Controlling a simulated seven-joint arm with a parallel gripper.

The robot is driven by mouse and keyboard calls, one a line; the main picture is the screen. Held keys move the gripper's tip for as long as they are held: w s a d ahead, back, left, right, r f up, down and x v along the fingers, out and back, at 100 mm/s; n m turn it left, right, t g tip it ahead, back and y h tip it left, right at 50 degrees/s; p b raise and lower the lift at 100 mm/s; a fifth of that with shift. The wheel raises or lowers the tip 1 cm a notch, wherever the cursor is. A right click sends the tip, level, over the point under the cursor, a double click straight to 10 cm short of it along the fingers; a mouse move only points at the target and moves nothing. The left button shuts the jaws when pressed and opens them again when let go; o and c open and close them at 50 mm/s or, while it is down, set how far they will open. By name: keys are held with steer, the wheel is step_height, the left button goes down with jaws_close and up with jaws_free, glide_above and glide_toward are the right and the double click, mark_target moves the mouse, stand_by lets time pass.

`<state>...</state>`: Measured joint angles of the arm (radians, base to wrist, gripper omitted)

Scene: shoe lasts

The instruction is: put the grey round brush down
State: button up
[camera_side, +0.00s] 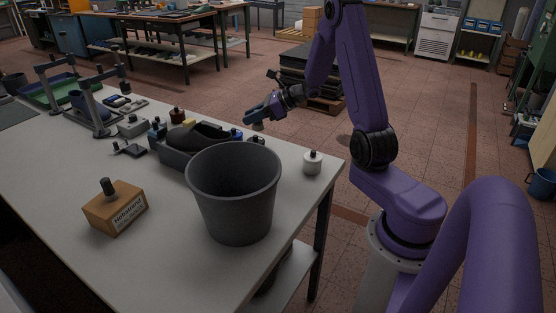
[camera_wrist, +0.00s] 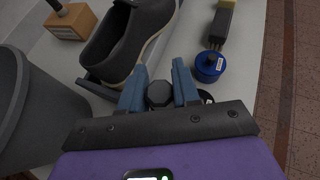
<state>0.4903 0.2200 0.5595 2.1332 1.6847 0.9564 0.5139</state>
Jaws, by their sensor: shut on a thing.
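My gripper (camera_side: 262,113) is in the air above the far side of the table, beyond the shoe, in the side view. In the wrist view its blue fingers (camera_wrist: 160,90) are closed around a dark grey knob, the top of the grey round brush (camera_wrist: 160,94). The brush hangs below the fingers in the side view (camera_side: 258,127), apart from the table. Its lower part is mostly hidden by the fingers and the gripper body in the wrist view.
A dark shoe (camera_wrist: 128,40) lies near the gripper. A blue round pot (camera_wrist: 210,64) stands right of it. The front of the table is free.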

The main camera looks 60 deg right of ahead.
steer(key=s+d+f+n+y, duration=0.1)
steer(key=s+d+f, duration=0.1)
steer(key=s, duration=0.3)
steer(key=shift+d+g, duration=0.3)
steer(key=shift+d, duration=0.45)
steer(key=shift+f, duration=0.1)
steer(key=shift+f, duration=4.75)
steer(key=shift+f, duration=0.2)
steer(key=o, duration=1)
steer(key=shift+o, duration=0.2)
steer(key=v, duration=1.7)
steer(key=shift+d+r, duration=0.15)
steer(key=shift+r, duration=0.1)
